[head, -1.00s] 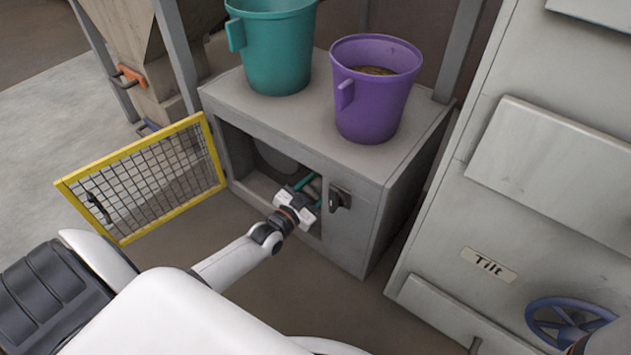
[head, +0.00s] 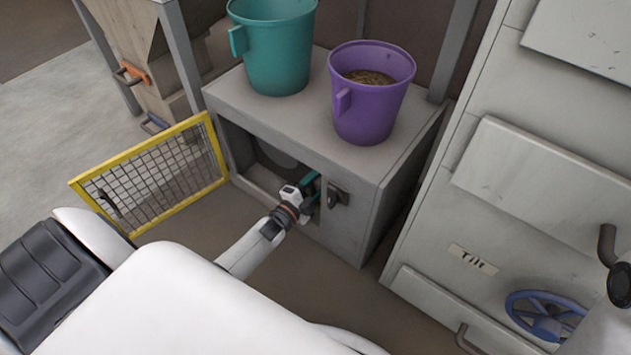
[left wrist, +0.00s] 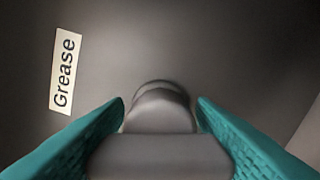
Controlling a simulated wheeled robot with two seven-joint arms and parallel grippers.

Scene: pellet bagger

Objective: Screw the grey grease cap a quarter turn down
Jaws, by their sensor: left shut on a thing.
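The grey grease cap (left wrist: 160,155) shows at the bottom middle of the left wrist view, with a wide bar in front and a rounded part behind it. My left gripper (left wrist: 161,100) has its teal fingers on both sides of the cap and is shut on it. A white label reading "Grease" (left wrist: 66,72) is on the dark grey surface left of the cap. In the head view my left gripper (head: 312,181) reaches into the cabinet opening, and its hand hides the cap there. My right gripper is not in view.
The grey cabinet (head: 365,205) carries a teal bucket (head: 275,50) and a purple bucket (head: 365,110) with pellets. A yellow-framed mesh door (head: 150,180) stands open on the left. A black latch (head: 338,194) sits right of the opening. A blue handwheel (head: 545,315) is at lower right.

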